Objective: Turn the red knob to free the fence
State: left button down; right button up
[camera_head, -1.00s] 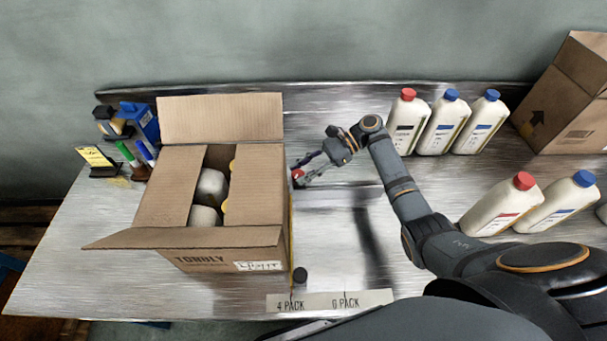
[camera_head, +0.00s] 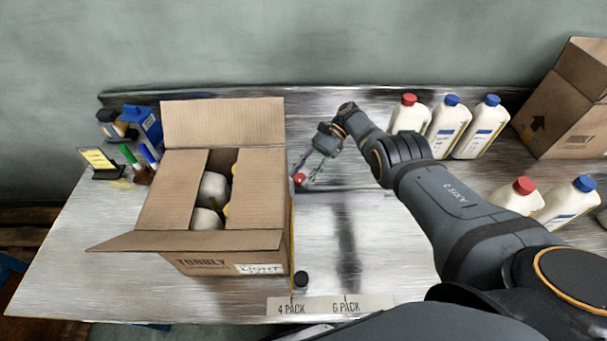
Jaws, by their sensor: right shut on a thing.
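The red knob (camera_head: 299,179) sits just right of the open cardboard box, near the box's back right side. My right gripper (camera_head: 303,177) reaches in from the right and is shut on the red knob. The fence (camera_head: 292,240) shows as a thin yellowish edge along the box's right side; most of it is hidden by the box. A black knob (camera_head: 301,278) stands at its front end. My left gripper is not in view.
The open box (camera_head: 210,265) holds several bottles. A label strip (camera_head: 330,305) reading 4 PACK and 6 PACK lies at the front edge. White bottles (camera_head: 447,130) and another box (camera_head: 570,100) stand at right. Markers (camera_head: 138,162) stand at left.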

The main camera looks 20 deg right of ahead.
dwell(0.4)
jog(key=o, duration=0.9)
